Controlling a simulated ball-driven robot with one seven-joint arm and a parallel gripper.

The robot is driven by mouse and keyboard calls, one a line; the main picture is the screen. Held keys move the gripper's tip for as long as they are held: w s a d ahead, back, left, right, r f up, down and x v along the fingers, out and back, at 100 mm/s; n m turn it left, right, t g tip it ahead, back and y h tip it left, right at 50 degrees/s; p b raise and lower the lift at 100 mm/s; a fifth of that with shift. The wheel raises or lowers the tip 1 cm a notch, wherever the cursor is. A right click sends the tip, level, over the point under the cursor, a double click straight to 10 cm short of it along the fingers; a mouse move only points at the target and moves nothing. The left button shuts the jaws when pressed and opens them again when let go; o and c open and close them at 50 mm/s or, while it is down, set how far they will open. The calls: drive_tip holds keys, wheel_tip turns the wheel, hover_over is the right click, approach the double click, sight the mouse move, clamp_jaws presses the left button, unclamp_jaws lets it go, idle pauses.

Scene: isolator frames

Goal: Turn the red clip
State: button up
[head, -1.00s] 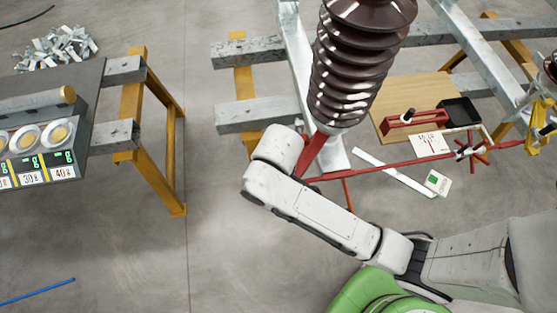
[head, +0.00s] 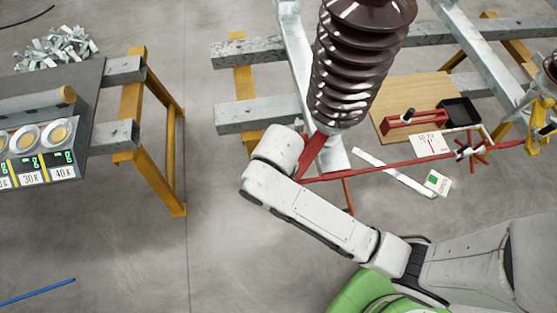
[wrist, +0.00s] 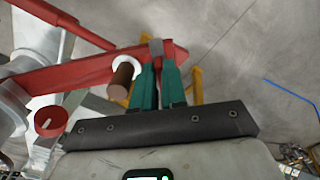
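In the wrist view my gripper (wrist: 160,68) has two green fingers close together with a narrow gap. Their tips are at the end of a thick red bar (wrist: 95,72), where a small grey piece (wrist: 156,47) shows between them. I cannot tell whether they grip it. A brown cylinder with a white ring (wrist: 122,80) stands beside the left finger. A round red part with a pale stripe (wrist: 50,121) is further left; I cannot tell which red part is the clip. In the head view the red bar (head: 313,155) runs below the brown ribbed insulator (head: 352,75); my arm hides the gripper.
A long thin red rod (head: 400,163) runs right from the bar. A wooden board (head: 395,92) with a red tool (head: 415,119) and a black tray (head: 460,112) lies behind. A meter panel (head: 38,150) stands left. Open floor (head: 225,220) lies between.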

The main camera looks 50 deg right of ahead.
drive_tip(key=o, duration=0.4)
idle(0.4)
